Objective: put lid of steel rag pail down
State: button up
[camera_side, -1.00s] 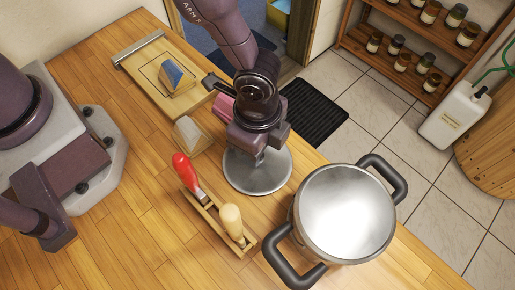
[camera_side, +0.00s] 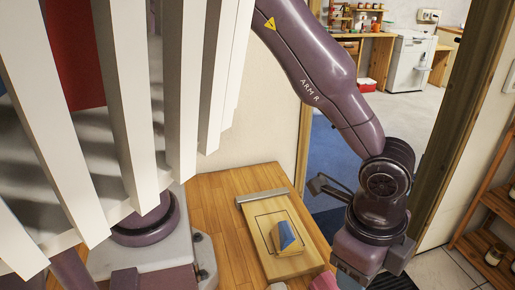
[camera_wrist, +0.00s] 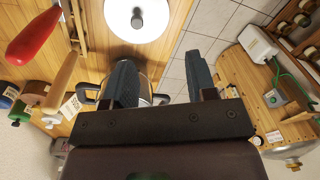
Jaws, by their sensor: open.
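The lid, a pale round disc (camera_wrist: 152,12) with a dark knob (camera_wrist: 137,20), lies on the wooden worktop at the top of the wrist view. The steel pail (camera_wrist: 147,88) with dark side handles shows behind my fingers, mostly hidden. My gripper (camera_wrist: 159,62) is open, with nothing seen between its fingers; the lid lies beyond the fingertips. In the side view my gripper (camera_side: 360,265) is cut off by the lower edge, and neither lid nor pail shows there.
A red-handled tool (camera_wrist: 34,35) and a wooden-handled one (camera_wrist: 62,82) lie left of the lid. White slats (camera_side: 130,100) block the side view's left. A board (camera_side: 262,232) with a blue-topped block (camera_side: 287,238) lies on the bench. Tiled floor (camera_wrist: 205,20) lies right of the worktop.

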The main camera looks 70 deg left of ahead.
jog(key=s+a+r+n+t, duration=0.1)
jog(key=a+r+n+t, duration=0.1)
jog(key=a+r+n, duration=0.7)
jog(key=s+a+r+n+t, duration=0.1)
jog(key=s+a+r+n, duration=0.1)
jog(key=a, duration=0.4)
jog(key=s+a+r+n+t, duration=0.1)
jog(key=s+a+r, duration=0.4)
jog(key=s+a, duration=0.2)
jog(key=shift+n+t, duration=0.3)
jog(key=shift+n, duration=0.1)
